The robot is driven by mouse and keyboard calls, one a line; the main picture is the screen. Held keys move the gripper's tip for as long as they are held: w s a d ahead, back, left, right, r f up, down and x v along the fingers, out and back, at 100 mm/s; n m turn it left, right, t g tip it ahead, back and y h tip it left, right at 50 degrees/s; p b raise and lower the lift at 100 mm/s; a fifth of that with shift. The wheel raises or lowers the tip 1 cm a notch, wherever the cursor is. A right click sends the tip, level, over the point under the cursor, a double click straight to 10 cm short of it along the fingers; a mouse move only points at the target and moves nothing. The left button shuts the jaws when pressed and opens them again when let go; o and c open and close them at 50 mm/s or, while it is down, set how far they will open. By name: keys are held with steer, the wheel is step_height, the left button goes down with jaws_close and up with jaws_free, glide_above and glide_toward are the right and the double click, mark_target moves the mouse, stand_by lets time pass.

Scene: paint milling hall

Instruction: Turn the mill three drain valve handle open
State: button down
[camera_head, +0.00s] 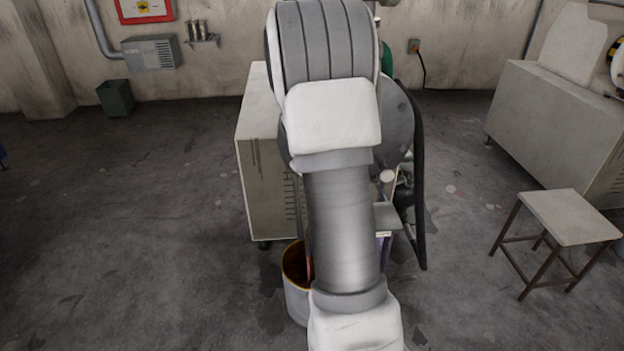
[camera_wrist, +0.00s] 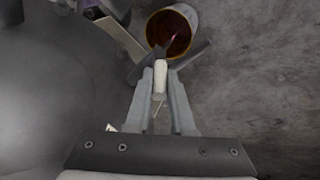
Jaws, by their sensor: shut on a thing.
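In the wrist view my gripper (camera_wrist: 160,70) is shut on the pale end of the drain valve handle (camera_wrist: 160,80). The handle sits between the two grey fingers, and dark grey metal lies just beyond the fingertips. A bucket (camera_wrist: 196,20) with reddish-brown contents is below and beyond the fingers. A thin reddish streak shows over its mouth; I cannot tell whether it is falling paint. In the head view the mill (camera_head: 262,170) stands behind my arm, with the bucket (camera_head: 294,305) at its foot. My arm hides the gripper and handle there.
A stool (camera_head: 570,215) stands at the right, in front of another grey machine (camera_head: 545,125). A dark bin (camera_head: 116,98) is by the back wall. The floor at the left is clear. A large grey rounded body (camera_wrist: 50,100) fills the wrist view's left side.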

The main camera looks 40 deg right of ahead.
steer(key=shift+s+d+r+t+y+p, duration=0.2)
steer(key=shift+d+t+y+p, duration=0.1)
steer(key=shift+y, duration=0.15)
steer(key=shift+s+d+r+t+y+p, duration=0.15)
steer(key=shift+d+t+y+p, duration=0.15)
steer(key=shift+y, duration=0.15)
steer(key=shift+s+d+m+t+y, duration=0.1)
steer(key=shift+d+m+t+y, duration=0.2)
steer(key=shift+t+y, duration=0.35)
steer(key=shift+y, duration=0.35)
steer(key=c, duration=0.8)
jaws_free()
steer(key=shift+f, duration=0.1)
steer(key=shift+s, duration=0.1)
steer(key=v, duration=1.7)
steer(key=shift+r, duration=0.2)
